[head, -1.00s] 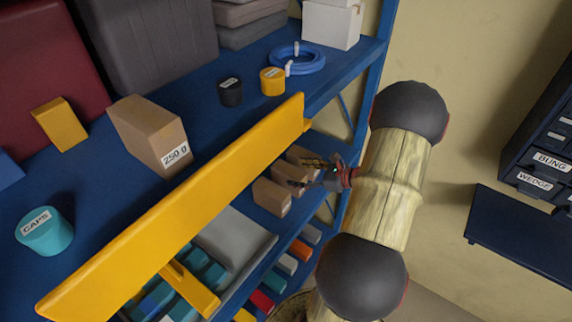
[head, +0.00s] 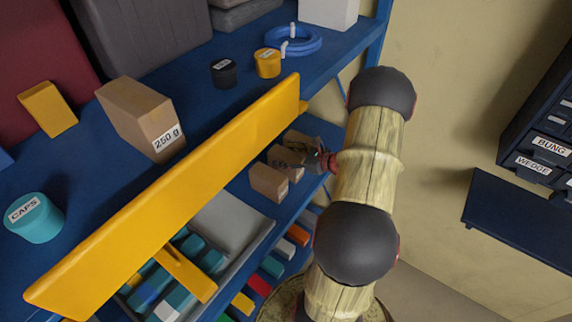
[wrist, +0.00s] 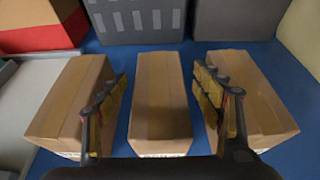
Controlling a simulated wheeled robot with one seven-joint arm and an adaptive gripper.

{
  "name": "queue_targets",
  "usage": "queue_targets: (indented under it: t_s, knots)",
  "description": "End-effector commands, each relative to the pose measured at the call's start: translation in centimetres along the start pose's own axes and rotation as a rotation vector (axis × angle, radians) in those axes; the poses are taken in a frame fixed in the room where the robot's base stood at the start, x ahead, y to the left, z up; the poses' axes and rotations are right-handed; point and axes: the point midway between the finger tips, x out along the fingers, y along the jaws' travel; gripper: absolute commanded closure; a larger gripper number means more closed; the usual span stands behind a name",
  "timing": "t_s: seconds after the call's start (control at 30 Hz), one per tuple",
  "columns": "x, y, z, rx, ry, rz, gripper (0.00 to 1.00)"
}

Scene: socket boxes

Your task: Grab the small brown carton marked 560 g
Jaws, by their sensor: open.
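Three small brown cartons stand in a row on the lower shelf. In the wrist view they are the left carton (wrist: 72,103), the middle carton (wrist: 160,103) and the right carton (wrist: 250,95). My gripper (wrist: 160,88) is open, with one finger on each side of the middle carton, in the gaps between it and its neighbours. In the head view my gripper (head: 300,156) is at the row, partly covering the cartons behind the near one (head: 268,182). Their front labels are barely in view and unreadable, so I cannot tell which is marked 560 g.
A larger carton marked 250 g (head: 142,116) stands on the upper shelf. A yellow beam (head: 170,200) runs along that shelf's front, above the row. A grey bin (wrist: 130,20) stands behind the cartons. A tray (head: 225,225) of coloured blocks lies beside them.

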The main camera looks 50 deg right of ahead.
Motion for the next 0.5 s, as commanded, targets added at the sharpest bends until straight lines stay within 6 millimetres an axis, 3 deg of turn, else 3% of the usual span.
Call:
queue_targets:
  t_s: [0.13,0.5]
  knots:
    - [-0.03,0.00,0.04,-0.001,0.000,0.000,0.33]
    - [-0.05,0.01,0.04,-0.001,0.000,0.000,0.54]
